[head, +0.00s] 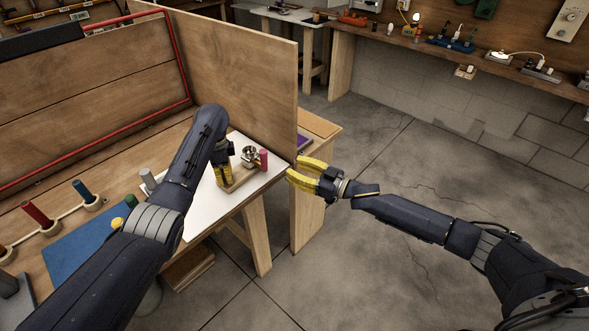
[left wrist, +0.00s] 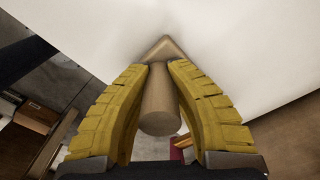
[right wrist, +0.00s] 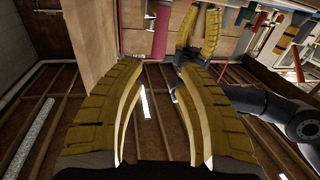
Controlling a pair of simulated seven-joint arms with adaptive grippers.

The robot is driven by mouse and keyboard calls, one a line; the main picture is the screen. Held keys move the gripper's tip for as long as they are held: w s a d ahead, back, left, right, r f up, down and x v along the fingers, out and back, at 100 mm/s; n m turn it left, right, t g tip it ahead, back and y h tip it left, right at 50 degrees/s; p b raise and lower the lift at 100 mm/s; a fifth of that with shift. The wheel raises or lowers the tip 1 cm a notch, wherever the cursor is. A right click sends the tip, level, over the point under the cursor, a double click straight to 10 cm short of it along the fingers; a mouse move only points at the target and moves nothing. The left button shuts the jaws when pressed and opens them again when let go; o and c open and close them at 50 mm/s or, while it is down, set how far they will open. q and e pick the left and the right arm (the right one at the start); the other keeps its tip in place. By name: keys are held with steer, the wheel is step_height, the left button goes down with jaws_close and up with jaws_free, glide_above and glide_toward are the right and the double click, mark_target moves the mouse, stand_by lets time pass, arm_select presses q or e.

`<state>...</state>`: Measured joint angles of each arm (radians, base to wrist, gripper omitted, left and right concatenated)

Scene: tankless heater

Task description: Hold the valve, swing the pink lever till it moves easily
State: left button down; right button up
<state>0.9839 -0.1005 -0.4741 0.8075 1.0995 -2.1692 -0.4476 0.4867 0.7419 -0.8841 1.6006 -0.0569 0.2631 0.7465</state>
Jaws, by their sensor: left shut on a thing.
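The valve (head: 250,154) is a shiny metal piece on a tan wooden base (head: 240,182) near the white table's right end. Its pink lever (head: 263,160) stands upright on the right; it also shows in the right wrist view (right wrist: 161,32). My left gripper (head: 226,184) is beside the valve. In the left wrist view its fingers (left wrist: 165,66) are shut on a tan cylindrical post (left wrist: 160,105) that rises from a base with a pointed corner. My right gripper (head: 289,171) is open and empty, right of the lever and apart from it, beyond the table edge.
A tall wooden panel (head: 235,70) stands behind the valve. Open floor (head: 400,240) lies to the right.

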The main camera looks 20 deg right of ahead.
steer(key=o, duration=0.3)
steer(key=shift+s+f, duration=0.1)
steer(key=m+t+h, duration=0.4)
steer(key=m+h, duration=0.1)
steer(key=h, duration=0.1)
glide_toward(266, 160)
steer(key=x, duration=1.1)
